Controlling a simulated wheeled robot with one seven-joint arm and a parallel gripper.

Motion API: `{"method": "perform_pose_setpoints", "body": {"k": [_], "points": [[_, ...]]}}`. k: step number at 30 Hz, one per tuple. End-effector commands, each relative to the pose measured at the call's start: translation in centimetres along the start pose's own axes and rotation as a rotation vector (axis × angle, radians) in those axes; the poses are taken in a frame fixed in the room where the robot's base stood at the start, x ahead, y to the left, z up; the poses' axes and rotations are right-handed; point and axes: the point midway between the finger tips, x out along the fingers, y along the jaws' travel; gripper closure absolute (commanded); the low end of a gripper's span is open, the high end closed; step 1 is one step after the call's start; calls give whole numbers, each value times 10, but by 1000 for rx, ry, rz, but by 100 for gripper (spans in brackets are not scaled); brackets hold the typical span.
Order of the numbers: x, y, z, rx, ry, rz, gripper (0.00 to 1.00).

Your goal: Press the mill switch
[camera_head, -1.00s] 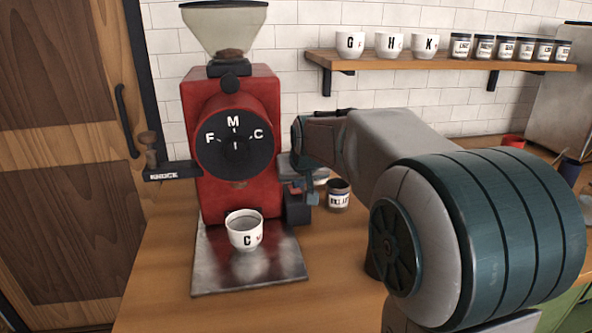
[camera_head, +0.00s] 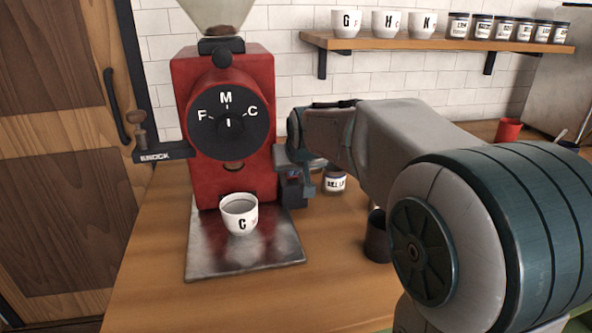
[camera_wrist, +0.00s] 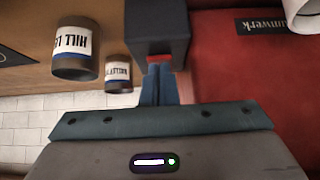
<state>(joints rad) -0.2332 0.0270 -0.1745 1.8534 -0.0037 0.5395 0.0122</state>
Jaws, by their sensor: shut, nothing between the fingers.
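The red mill (camera_head: 222,180) stands against the wall, with a black dial marked F, M and C on its front. A dark switch box (camera_head: 291,188) sits low on its right side; it also shows in the wrist view (camera_wrist: 156,28). My gripper (camera_head: 308,192) is at this box, and its shut, empty fingers (camera_wrist: 158,72) reach the box's edge in the wrist view. I cannot tell whether they press on it. A white cup marked C (camera_head: 239,214) stands on the metal tray (camera_head: 215,262) under the spout.
A labelled jar (camera_head: 335,181) stands right of the gripper; in the wrist view two jars (camera_wrist: 118,76) are close by. A dark cup (camera_head: 377,238) stands below my arm. A knock arm (camera_head: 165,152) juts left. A shelf (camera_head: 430,41) holds cups and jars.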

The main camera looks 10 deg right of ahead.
Motion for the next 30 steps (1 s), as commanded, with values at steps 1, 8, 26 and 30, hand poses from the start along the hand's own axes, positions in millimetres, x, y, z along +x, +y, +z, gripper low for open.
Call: {"method": "perform_pose_setpoints", "body": {"k": [1,8,26,30], "points": [[-1,0,-1,0,0,0,100],[-9,3,-8,4,0,3,100],[-19,3,-16,4,1,3,100],[-35,3,-28,4,2,3,100]]}}
